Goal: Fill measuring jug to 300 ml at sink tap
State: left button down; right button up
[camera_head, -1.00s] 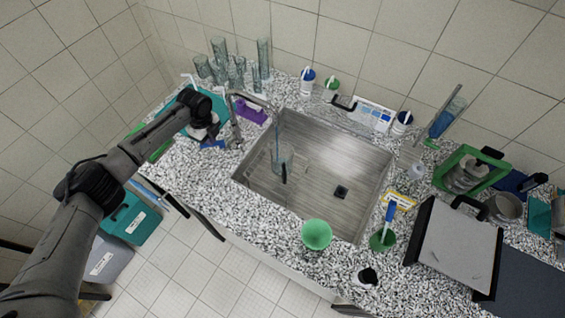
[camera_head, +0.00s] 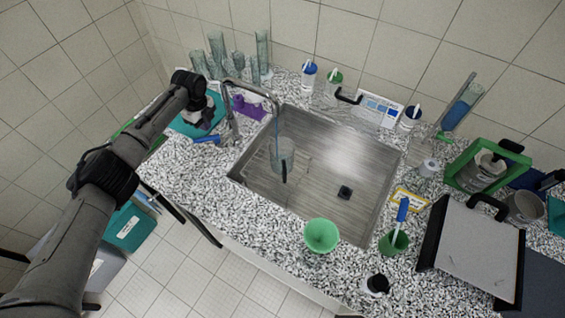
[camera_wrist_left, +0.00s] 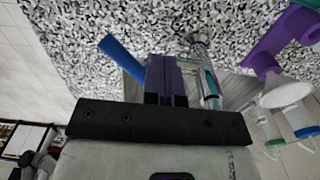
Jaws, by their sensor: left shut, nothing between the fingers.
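The clear measuring jug (camera_head: 288,155) stands in the sink with its dark handle towards the front. A thin bluish water stream (camera_head: 277,128) runs from the tap (camera_head: 252,88) down into the jug. The water level and scale marks are too small to read. My left gripper (camera_head: 211,122) is left of the tap, above the counter. In the left wrist view its fingers (camera_wrist_left: 166,82) are shut and empty. A blue bar (camera_head: 207,138) lies low beside the tap base, and also shows left of the fingers in the wrist view (camera_wrist_left: 121,57). My right gripper is out of view.
The steel sink (camera_head: 335,215) has a dark drain. Bottles line the back wall. A grey-topped device (camera_head: 470,250) fills the front right.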

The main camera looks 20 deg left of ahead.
pick_arm(q)
jog(key=shift+f, duration=0.8)
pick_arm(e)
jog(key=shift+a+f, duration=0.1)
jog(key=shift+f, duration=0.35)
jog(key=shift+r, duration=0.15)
pick_arm(q)
jog(key=shift+s+d+p, duration=0.2)
jog(key=shift+s+p, duration=0.1)
jog(key=shift+p, duration=0.3)
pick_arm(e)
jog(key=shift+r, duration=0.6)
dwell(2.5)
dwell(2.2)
